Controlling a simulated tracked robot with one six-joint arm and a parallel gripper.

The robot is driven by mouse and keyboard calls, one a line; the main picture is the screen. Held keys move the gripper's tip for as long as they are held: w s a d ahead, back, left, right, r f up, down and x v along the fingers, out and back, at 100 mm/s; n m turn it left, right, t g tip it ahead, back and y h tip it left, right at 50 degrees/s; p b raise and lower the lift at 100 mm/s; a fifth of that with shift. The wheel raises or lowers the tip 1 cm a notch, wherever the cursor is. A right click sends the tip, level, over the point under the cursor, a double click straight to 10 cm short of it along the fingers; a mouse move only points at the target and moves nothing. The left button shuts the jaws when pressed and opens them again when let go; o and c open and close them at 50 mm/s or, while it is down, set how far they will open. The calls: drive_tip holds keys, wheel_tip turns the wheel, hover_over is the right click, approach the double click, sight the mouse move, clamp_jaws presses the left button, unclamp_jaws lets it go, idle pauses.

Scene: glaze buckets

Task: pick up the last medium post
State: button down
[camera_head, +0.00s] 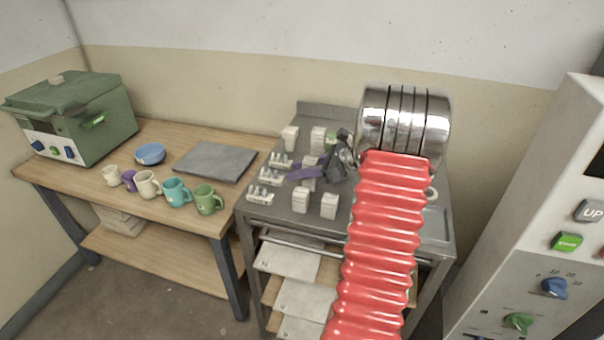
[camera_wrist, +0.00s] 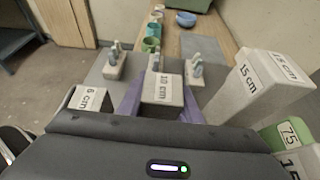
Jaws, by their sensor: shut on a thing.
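The medium post is a pale block labelled "10 cm" (camera_wrist: 162,88), in the middle of the wrist view. My gripper (camera_wrist: 161,104) is shut on it, with a purple finger along each side. In the head view my gripper (camera_head: 306,171) is over the steel cart, among the posts. The held post (camera_head: 309,185) is partly hidden there by a purple finger. I cannot tell whether its base touches the cart top.
A "6 cm" post (camera_wrist: 88,99) stands left and a taller "15 cm" post (camera_wrist: 262,88) right. A green block (camera_wrist: 291,134) is close on the right. Stilt-like pieces (camera_head: 261,195) line the steel cart's left edge. Mugs (camera_head: 174,190) stand on the wooden table.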

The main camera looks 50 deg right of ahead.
wheel_tip(320, 180, up, 10)
drive_tip(key=shift+f, duration=0.15)
idle(0.3)
idle(0.4)
